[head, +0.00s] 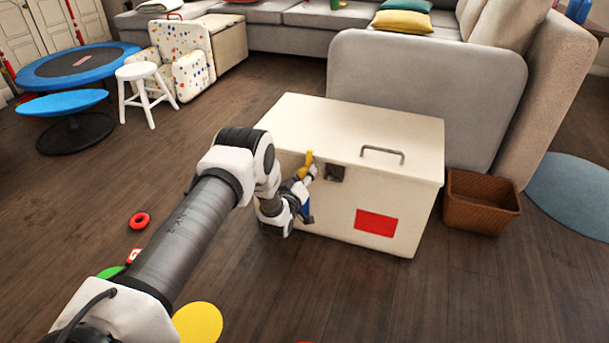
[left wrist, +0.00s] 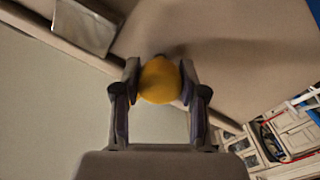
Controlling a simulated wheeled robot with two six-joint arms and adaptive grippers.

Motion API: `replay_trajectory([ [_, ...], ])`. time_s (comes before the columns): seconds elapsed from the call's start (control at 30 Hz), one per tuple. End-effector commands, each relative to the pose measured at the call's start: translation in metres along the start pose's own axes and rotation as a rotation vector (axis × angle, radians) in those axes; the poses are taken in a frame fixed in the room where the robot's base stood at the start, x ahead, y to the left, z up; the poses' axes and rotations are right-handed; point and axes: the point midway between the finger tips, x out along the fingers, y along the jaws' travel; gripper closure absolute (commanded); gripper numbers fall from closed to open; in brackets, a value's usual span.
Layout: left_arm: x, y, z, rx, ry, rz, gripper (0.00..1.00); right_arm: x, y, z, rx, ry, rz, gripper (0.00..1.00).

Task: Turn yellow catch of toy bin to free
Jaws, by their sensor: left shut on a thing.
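The toy bin (head: 300,112) is a cream-white box with a closed lid, a grey handle and a red label on its front. Its yellow catch (head: 306,160) is on the front near the left end, beside a dark metal plate (head: 334,173). My left gripper (head: 308,172) is at the catch. In the left wrist view the rounded yellow catch (left wrist: 159,80) sits between the two fingers of the left gripper (left wrist: 159,92), which are shut on it. The plate also shows in the left wrist view (left wrist: 84,27). My right gripper is in neither view.
A brown wicker basket (head: 480,203) stands right of the bin, near a grey sofa (head: 425,95). A red ring (head: 139,221) and a yellow disc (head: 198,322) lie on the wooden floor. A white stool (head: 143,90) and blue trampoline (head: 78,66) are at the back left.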

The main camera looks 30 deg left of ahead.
Motion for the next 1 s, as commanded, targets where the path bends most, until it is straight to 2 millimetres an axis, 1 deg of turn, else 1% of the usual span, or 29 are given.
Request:
replay_trajectory([
  [0.2,0.0005,0.0003,-0.0008,-0.134,0.002,0.0,1.0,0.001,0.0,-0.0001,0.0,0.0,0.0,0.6],
  [0.4,0.0005,0.0002,-0.0011,-0.205,0.003,0.0,1.0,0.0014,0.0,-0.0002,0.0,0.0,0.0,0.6],
  [0.93,0.0008,-0.0004,-0.0026,-0.233,0.006,-0.002,1.0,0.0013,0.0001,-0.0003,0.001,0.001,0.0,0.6],
  [0.97,0.0009,-0.0004,-0.0027,-0.232,0.006,-0.002,0.51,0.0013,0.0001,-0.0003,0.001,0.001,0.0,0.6],
  [1.0,0.0008,-0.0005,-0.0027,-0.232,0.006,-0.002,0.37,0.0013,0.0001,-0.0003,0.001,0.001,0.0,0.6],
])
